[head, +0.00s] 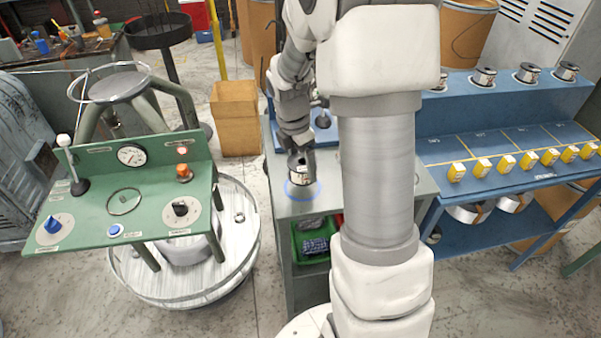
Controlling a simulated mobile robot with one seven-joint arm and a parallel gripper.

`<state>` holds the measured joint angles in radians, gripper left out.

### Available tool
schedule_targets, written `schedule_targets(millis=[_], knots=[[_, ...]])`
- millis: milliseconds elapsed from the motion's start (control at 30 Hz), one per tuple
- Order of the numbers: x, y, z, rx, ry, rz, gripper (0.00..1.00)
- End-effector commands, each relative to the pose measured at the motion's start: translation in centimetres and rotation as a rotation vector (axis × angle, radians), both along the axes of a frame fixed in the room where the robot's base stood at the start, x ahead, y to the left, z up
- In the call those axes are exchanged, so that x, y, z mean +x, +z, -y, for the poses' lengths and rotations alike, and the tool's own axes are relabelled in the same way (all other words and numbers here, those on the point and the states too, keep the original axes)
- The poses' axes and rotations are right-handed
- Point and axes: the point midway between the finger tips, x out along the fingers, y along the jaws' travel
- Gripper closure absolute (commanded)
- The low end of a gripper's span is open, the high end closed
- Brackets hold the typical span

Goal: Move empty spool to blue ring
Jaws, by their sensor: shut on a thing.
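The blue ring (302,190) is marked on the grey top of a small bench (283,207), near its front left corner. A small spool (298,172) with a pale label and dark rim is at the ring, overlapping its back part in the head view. My gripper (300,158) points down and is shut on the spool from above. The fingertips are small and partly hidden against the spool. I cannot tell whether the spool touches the bench top or is held slightly above it.
A green control panel (110,220) with knobs and a gauge stands at left. A blue rack (470,140) with several spools and yellow tags stands at right. A green crate (312,238) sits under the bench. My arm hides part of the bench's right side.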

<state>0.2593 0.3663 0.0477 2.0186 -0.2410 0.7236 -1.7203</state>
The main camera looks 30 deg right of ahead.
Motion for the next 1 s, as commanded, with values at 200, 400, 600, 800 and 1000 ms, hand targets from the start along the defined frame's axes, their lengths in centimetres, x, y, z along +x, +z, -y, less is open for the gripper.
schedule_targets(millis=[200, 400, 600, 800, 1000], knots=[[0.0, -2.5, -0.1, 0.001, 0.003, -0.004, 0.79], [0.0, -4.1, 0.0, 0.0, 0.001, -0.001, 0.79], [0.0, -4.1, 0.0, 0.0, 0.001, 0.0, 0.79], [0.0, -4.3, 0.0, 0.0, 0.001, -0.001, 0.01], [0.0, -4.3, 0.0, 0.0, 0.001, -0.001, 0.0]])
